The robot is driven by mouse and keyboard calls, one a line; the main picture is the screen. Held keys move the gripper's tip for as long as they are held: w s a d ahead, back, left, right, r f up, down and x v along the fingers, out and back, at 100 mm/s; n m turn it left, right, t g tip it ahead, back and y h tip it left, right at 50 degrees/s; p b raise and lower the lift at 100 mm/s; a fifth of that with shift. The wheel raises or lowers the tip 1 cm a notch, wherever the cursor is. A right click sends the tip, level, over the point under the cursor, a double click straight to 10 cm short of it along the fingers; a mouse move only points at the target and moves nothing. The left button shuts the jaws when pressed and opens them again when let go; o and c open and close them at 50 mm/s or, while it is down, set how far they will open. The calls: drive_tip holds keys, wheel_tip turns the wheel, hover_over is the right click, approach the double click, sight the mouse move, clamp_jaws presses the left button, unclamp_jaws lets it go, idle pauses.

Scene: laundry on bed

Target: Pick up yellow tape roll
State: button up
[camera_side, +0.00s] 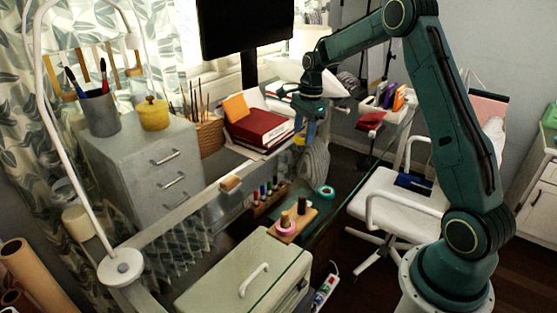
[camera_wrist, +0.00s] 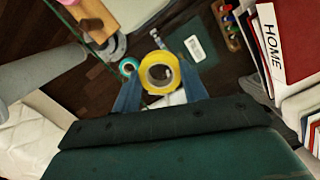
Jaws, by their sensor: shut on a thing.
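The yellow tape roll (camera_wrist: 160,89) is between the two blue fingers of my gripper (camera_wrist: 160,73) in the wrist view, its open ring facing the camera. My gripper is shut on it. In the side view my gripper (camera_side: 310,126) is up in the air, pointing down, to the right of the red books. A bit of the yellow roll (camera_side: 300,138) shows by the fingers there, mostly hidden.
A teal tape roll (camera_side: 326,190) lies lower down, by a wooden holder with a pink roll (camera_side: 286,227). A white chair (camera_side: 395,200) is at the right. A grey drawer unit (camera_side: 140,165) is at the left.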

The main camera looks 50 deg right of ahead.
drive_tip(key=shift+r, duration=2.1)
drive_tip(key=shift+f, duration=0.1)
hover_over(302, 198)
drive_tip(key=f, duration=0.7)
drive_tip(key=shift+w+d+f, duration=0.1)
drive_tip(key=shift+w+d, duration=0.2)
drive_tip(key=shift+d, duration=0.1)
drive_tip(key=shift+s+a+f, duration=0.25)
drive_tip(key=shift+s+a, duration=0.1)
drive_tip(key=shift+s, duration=0.05)
drive_tip(key=shift+f, duration=0.3)
drive_tip(key=shift+f, duration=3.15)
drive_tip(key=shift+f, duration=0.15)
